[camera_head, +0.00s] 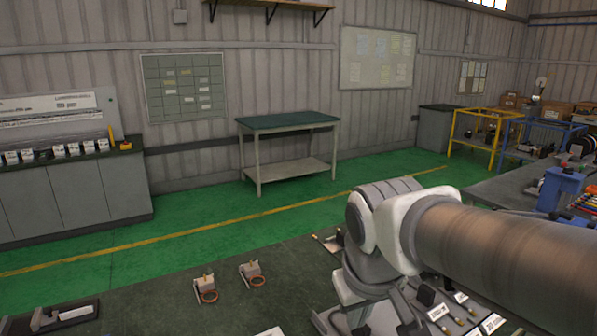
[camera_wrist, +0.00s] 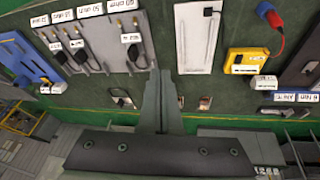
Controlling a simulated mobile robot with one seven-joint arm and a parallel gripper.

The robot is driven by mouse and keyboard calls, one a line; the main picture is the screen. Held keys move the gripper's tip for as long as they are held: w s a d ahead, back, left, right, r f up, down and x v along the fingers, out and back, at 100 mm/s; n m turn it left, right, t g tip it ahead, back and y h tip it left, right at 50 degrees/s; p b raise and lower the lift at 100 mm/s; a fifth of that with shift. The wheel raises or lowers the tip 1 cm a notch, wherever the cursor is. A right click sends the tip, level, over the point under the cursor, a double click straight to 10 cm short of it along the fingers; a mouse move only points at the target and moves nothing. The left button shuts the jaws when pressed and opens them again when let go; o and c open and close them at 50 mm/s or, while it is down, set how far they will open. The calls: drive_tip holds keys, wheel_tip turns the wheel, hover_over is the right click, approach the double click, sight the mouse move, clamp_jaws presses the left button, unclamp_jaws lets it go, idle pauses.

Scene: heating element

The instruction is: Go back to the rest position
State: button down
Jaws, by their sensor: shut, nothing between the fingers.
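My gripper (camera_wrist: 161,80) shows in the wrist view with its two dark fingers together and nothing between them. Its fingertips point at the dark worktop, apart from the objects in that view. In the head view my arm reaches in from the right over the dark workbench (camera_head: 180,285), and I cannot make out the fingers there. A grey rack (camera_wrist: 105,35) with several labelled, cabled parts lies left of the fingertips in the wrist view. A white panel (camera_wrist: 198,40) and a yellow device (camera_wrist: 248,61) lie to the right.
Two small parts with copper rings (camera_head: 207,290) (camera_head: 254,274) sit on the bench. A black-and-white block (camera_head: 75,313) lies at lower left. A green-topped table (camera_head: 288,121) stands against the back wall. Green floor (camera_head: 190,219) lies clear between them.

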drive_tip(key=s+d+m+t, duration=0.1)
drive_tip(key=s+d+m, duration=0.2)
drive_tip(key=s+d, duration=0.2)
drive_tip(key=shift+s+d, duration=0.25)
drive_tip(key=shift+s, duration=1.2)
